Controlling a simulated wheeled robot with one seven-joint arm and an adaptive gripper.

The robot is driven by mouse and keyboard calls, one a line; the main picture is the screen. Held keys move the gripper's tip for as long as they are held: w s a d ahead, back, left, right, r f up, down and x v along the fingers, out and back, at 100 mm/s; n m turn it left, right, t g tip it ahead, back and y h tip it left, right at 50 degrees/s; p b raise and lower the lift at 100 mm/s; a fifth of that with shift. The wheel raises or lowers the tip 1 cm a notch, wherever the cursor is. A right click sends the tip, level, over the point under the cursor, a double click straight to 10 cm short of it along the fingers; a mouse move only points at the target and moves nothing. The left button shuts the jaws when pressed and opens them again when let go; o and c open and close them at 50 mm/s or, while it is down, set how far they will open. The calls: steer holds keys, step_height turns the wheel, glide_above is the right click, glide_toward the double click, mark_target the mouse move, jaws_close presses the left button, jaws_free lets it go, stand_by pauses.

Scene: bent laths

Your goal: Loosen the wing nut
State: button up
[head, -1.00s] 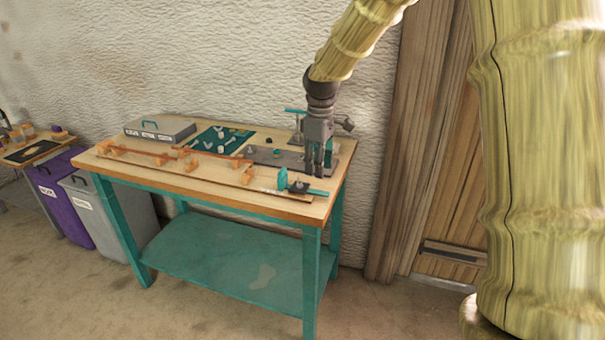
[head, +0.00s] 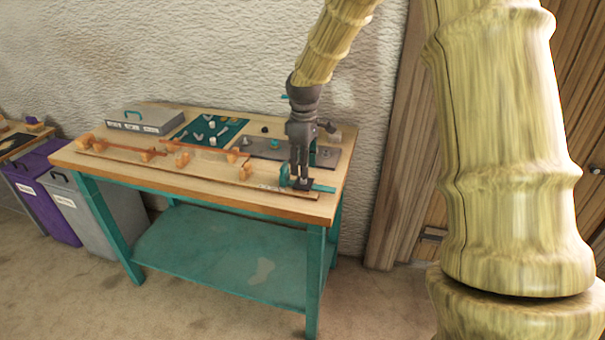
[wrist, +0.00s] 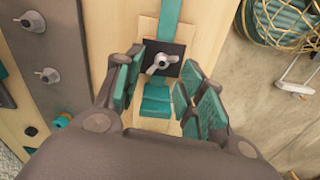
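The wing nut (wrist: 160,63) is a small silvery two-winged nut on a black plate (wrist: 178,50) in the wrist view. The plate crosses a teal strip (wrist: 171,14), and a teal block (wrist: 155,101) stands close by. My gripper (wrist: 161,66) is open, its teal-padded fingers on either side of the wing nut in the picture, with no clear contact. In the head view my gripper (head: 301,183) points down over the fixture at the bench's front right, beside the teal block (head: 284,173). It hides the wing nut there.
A grey plate with studs (wrist: 48,76) lies to the left in the wrist view. On the bench (head: 215,195), orange-brown laths on blocks (head: 125,149), a teal tool mat (head: 190,138) and a grey case (head: 147,121) stand left. A netted basket (wrist: 292,22) lies beyond the bench edge.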

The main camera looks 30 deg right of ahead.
step_height(320, 180, down, 2)
steer(key=shift+s+f, duration=0.1)
steer(key=shift+s, duration=0.05)
steer(key=shift+f, duration=0.75)
steer(key=shift+a, duration=0.1)
jaws_close()
